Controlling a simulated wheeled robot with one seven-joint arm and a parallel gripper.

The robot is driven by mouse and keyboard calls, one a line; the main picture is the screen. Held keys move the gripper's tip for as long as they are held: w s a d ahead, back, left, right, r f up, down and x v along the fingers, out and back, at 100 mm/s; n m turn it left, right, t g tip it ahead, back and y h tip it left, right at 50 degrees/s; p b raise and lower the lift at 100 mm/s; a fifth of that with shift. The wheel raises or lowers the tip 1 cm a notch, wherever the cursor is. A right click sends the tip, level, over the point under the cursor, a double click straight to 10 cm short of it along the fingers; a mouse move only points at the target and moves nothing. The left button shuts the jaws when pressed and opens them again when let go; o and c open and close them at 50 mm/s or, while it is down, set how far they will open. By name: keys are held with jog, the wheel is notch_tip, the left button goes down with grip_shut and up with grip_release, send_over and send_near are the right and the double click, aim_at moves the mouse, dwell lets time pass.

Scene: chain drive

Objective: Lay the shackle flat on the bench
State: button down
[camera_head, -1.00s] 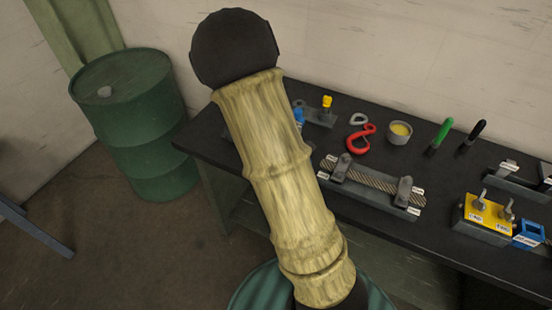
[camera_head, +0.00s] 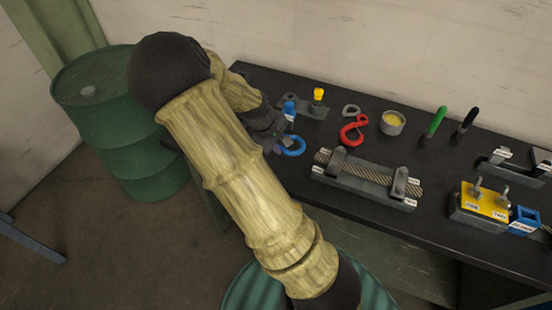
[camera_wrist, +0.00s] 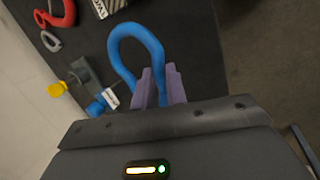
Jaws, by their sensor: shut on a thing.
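The blue shackle (camera_head: 292,147) is a thick U-shaped bow at the left part of the black bench (camera_head: 285,175). In the wrist view the shackle (camera_wrist: 148,38) points its rounded end away from my gripper. My gripper (camera_wrist: 160,85) is shut on it, with its two purple fingertips around one leg near the end. In the head view my gripper (camera_head: 275,145) is partly hidden by my wrist. I cannot tell whether the shackle touches the bench or hangs just above it.
A grey block with a yellow knob (camera_head: 318,94) and a blue tagged piece (camera_head: 289,109) stand close behind the shackle. A red hook (camera_head: 353,131) and a wire-rope fixture (camera_head: 365,180) lie to the right. A green drum (camera_head: 120,110) stands left of the bench.

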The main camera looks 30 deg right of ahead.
jog(key=shift+d+f, duration=0.1)
jog(key=shift+f, duration=1.65)
jog(key=shift+w+f, duration=0.1)
jog(key=shift+f, duration=1.85)
jog(key=c, duration=1.4)
grip_release()
jog(key=shift+r, duration=0.15)
